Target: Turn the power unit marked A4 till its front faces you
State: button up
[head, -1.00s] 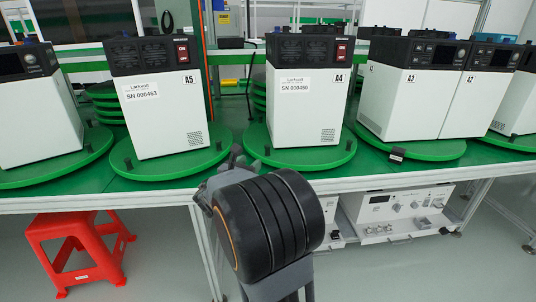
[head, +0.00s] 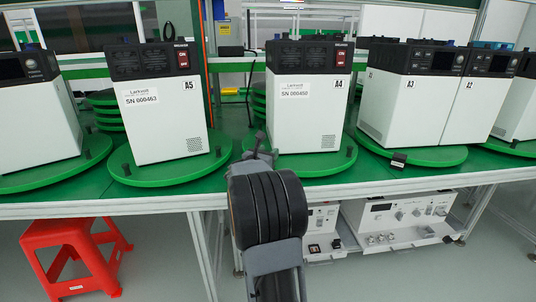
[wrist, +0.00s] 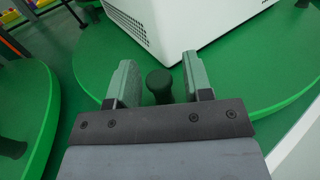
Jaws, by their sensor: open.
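The power unit marked A4 (head: 303,118) stands upright on a round green turntable (head: 318,166). It has a white body and a dark top. The face towards me shows a serial label, a red switch and a vent, with no screen or knobs. My gripper (head: 258,145) is at the turntable's left front edge. In the wrist view my gripper (wrist: 158,84) is open, its two fingers either side of a dark upright peg (wrist: 159,86) on the turntable. I cannot tell whether they touch it. The unit's lower corner (wrist: 180,45) is just beyond the peg.
Unit A5 (head: 160,120) stands on its own turntable (head: 160,174) to the left, close beside. Units A3 (head: 400,105) and A2 (head: 478,105) stand to the right, with screens showing. A red stool (head: 75,245) and white instruments (head: 400,215) are below the bench.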

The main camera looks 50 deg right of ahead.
jog(key=shift+c, duration=0.4)
grip_shut()
